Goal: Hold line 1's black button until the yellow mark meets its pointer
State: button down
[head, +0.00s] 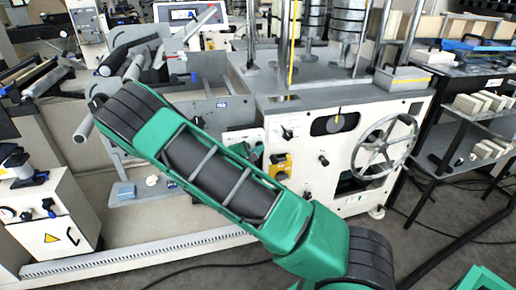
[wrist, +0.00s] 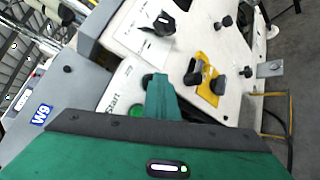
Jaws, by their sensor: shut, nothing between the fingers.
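My gripper (wrist: 161,84) is shut and empty in the wrist view, its green fingers over a white panel. A black button (wrist: 147,80) shows partly behind the fingertips; I cannot tell whether they touch it. A green button (wrist: 137,109) beside the word "Start" sits just left of the fingers. In the head view, my green arm crosses the machine front and hides most of the gripper. A vertical yellow strip (head: 292,45) stands above the machine top. I cannot tell which mark and pointer belong to line 1.
A yellow plate with black knobs (wrist: 209,82) lies right of my fingers. A black selector knob (wrist: 163,22) is beyond them. A spoked handwheel (head: 384,147) projects at the machine's right. A shelf with pale blocks (head: 478,103) stands farther right. Open floor lies in front.

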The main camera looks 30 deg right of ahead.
jog(key=shift+s, duration=0.15)
jog(key=shift+s+a, duration=0.25)
jog(key=shift+s, duration=0.5)
jog(key=shift+s+a, duration=0.25)
jog(key=shift+s, duration=0.55)
jog(key=shift+s+a, duration=0.2)
jog(key=shift+s, duration=0.6)
jog(key=shift+s+a, duration=0.25)
jog(key=shift+s, duration=0.55)
jog(key=shift+d, duration=0.1)
